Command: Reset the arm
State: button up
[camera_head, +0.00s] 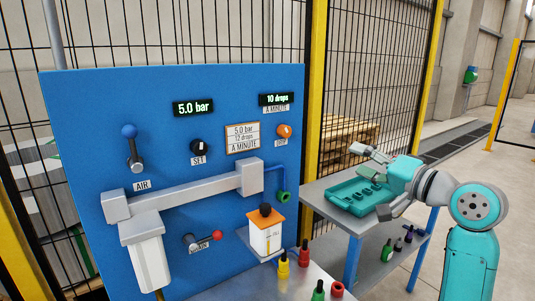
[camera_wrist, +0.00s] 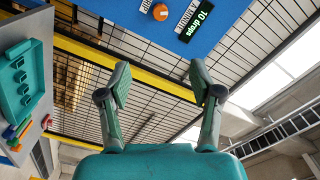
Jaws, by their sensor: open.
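My gripper (camera_head: 374,181) is at the right in the head view, above the grey side table and in front of the teal tray (camera_head: 345,206), partly covering it. In the wrist view my gripper (camera_wrist: 160,78) has its two fingers spread wide with nothing between them. My arm is folded at the right, clear of the blue panel (camera_head: 75,110).
The panel carries a blue-knobbed lever (camera_head: 131,145), a red-knobbed drain lever (camera_head: 205,240), an orange knob (camera_head: 284,131) and displays reading 5.0 bar and 10 drops. Small bottles (camera_head: 284,266) stand on the front bench. Yellow posts (camera_head: 314,90) and mesh fence stand behind.

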jog(key=s+f+m+t+h, duration=0.1)
jog(key=s+f+h, duration=0.1)
jog(key=f, duration=1)
jog(key=s+f+m+h, duration=0.2)
jog(key=s+f, duration=0.1)
jog(key=f, duration=0.8)
jog(key=s+f+h, duration=0.4)
jog(key=s+f, duration=0.8)
jog(key=f, duration=0.3)
jog(key=s+a+f+n+h, duration=0.1)
jog(key=s+f, duration=0.3)
jog(key=s, duration=0.5)
jog(key=s+f+n+h, duration=0.1)
jog(key=s+f, duration=0.3)
jog(key=s, duration=0.6)
jog(key=s+r+n, duration=0.2)
jog(key=s+n, duration=0.1)
jog(key=s, duration=0.6)
jog(key=s+a+r+n+g, duration=0.1)
jog(key=s+r+n, duration=0.1)
jog(key=s, duration=0.8)
jog(key=shift+a+r+n, duration=0.15)
jog(key=shift+r+n, duration=0.25)
jog(key=shift+n, duration=0.1)
